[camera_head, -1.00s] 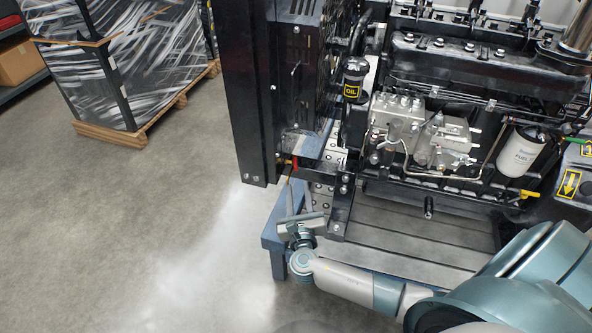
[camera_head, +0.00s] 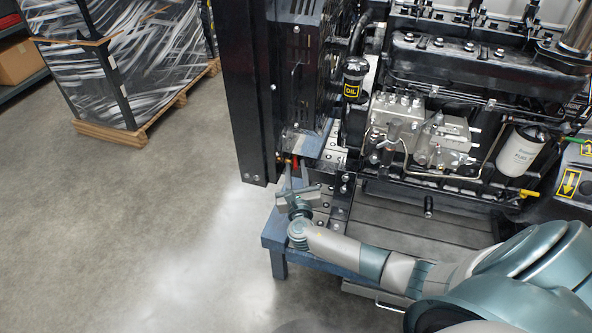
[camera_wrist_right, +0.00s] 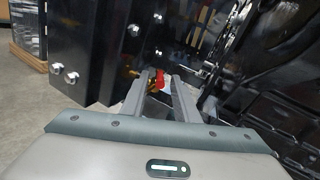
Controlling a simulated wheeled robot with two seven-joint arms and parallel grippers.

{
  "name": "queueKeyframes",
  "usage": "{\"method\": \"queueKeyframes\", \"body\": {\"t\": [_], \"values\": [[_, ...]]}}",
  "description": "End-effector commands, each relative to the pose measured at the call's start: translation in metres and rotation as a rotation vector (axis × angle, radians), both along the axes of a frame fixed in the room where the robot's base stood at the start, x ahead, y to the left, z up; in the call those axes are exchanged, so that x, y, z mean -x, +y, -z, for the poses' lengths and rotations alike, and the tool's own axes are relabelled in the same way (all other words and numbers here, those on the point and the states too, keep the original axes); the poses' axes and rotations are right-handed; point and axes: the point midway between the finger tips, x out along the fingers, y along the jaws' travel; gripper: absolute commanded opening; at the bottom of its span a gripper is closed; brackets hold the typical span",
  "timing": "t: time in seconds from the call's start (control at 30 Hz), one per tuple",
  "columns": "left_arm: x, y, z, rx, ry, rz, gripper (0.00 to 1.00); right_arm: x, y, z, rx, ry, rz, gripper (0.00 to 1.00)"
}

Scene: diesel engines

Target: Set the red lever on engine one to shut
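The red lever (camera_head: 295,160) sits low at the bottom corner of the black radiator housing on the diesel engine (camera_head: 440,60), beside a brass fitting. My right gripper (camera_head: 297,174) is just in front of it, pointing at it, with its two fingers apart. In the right wrist view the red lever (camera_wrist_right: 160,78) shows between the tips of the open right gripper (camera_wrist_right: 160,80), with brass parts (camera_wrist_right: 131,70) to its left. I cannot tell whether the fingers touch the lever. My left gripper is not in view.
A black upright post (camera_head: 250,110) stands just left of the lever. The blue engine stand (camera_head: 272,240) lies under my right wrist. A yellow lever (camera_head: 528,193) is at the right, near the white fuel filter (camera_head: 518,152). The floor at left is clear up to a wrapped pallet (camera_head: 130,135).

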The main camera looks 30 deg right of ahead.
Motion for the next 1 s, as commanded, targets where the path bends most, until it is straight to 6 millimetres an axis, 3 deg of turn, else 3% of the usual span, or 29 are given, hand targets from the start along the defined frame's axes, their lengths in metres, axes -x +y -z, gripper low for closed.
{"method": "queueKeyframes", "body": {"t": [0.03,0.1,0.43,0.7,1.0], "values": [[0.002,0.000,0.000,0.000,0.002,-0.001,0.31,0.000,0.000,0.000,0.000,0.000,0.000,0.15],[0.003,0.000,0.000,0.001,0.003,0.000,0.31,0.000,0.000,0.000,0.000,0.000,0.000,0.00],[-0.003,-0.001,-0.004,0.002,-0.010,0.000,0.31,-0.002,0.002,0.000,0.000,-0.001,0.030,0.00],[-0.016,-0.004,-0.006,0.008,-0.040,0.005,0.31,-0.008,0.011,-0.001,-0.003,-0.003,0.184,0.00],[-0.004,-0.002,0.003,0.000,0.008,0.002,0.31,-0.016,0.018,0.000,-0.002,-0.002,0.365,0.00]]}}
